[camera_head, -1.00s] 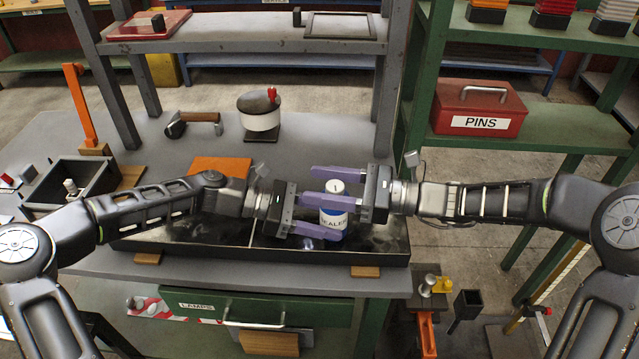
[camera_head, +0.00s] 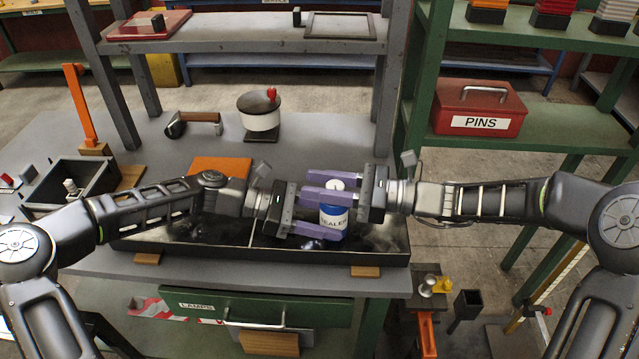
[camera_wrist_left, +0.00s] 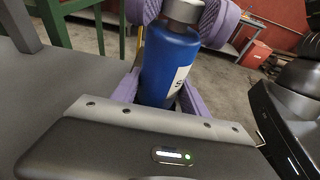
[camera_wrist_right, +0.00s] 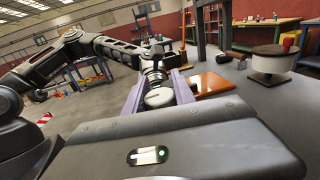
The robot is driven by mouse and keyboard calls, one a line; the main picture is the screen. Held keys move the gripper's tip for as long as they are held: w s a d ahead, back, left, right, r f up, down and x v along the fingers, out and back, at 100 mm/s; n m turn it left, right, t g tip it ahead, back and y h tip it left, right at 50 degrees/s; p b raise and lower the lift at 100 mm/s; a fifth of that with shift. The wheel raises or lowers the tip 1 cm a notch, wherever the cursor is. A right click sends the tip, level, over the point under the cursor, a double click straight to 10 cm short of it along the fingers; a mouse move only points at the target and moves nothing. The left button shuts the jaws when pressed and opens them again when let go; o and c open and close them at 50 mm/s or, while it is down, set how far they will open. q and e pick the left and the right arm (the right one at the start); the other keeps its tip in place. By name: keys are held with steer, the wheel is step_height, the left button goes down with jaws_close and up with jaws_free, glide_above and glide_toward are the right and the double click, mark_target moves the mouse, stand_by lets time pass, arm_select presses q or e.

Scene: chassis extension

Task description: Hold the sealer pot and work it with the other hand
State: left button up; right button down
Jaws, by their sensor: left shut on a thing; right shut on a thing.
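The sealer pot (camera_head: 333,218) is a blue bottle with a white label and a pale metal cap (camera_head: 336,184). It stands about upright above the right part of the dark tray (camera_head: 385,258). My left gripper (camera_head: 326,214) is shut on its blue body; the left wrist view shows the body (camera_wrist_left: 168,65) between the fingers. My right gripper (camera_head: 334,185) comes from the right, higher up, and is shut on the cap. In the right wrist view the round cap top (camera_wrist_right: 159,97) shows between the fingers. Part of the pot is hidden by the fingers.
Behind the tray are an orange plate (camera_head: 222,165), a white pot with a dark lid (camera_head: 260,118) and a wooden-handled tool (camera_head: 195,122). A black open box (camera_head: 95,183) stands left. A grey shelf rises behind; a red PINS box (camera_head: 480,108) sits right.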

steer(key=shift+w+d+m+t+h, duration=0.1)
steer(key=shift+w+m+t+h, duration=0.05)
steer(key=shift+m+t, duration=0.4)
steer(key=shift+w+m+t+h, duration=0.15)
steer(key=shift+m+t, duration=0.2)
steer(key=shift+t, duration=0.4)
steer(key=c, duration=1)
jaws_free()
steer(key=shift+s, duration=0.1)
steer(key=shift+c, duration=0.2)
steer(key=v, duration=1.2)
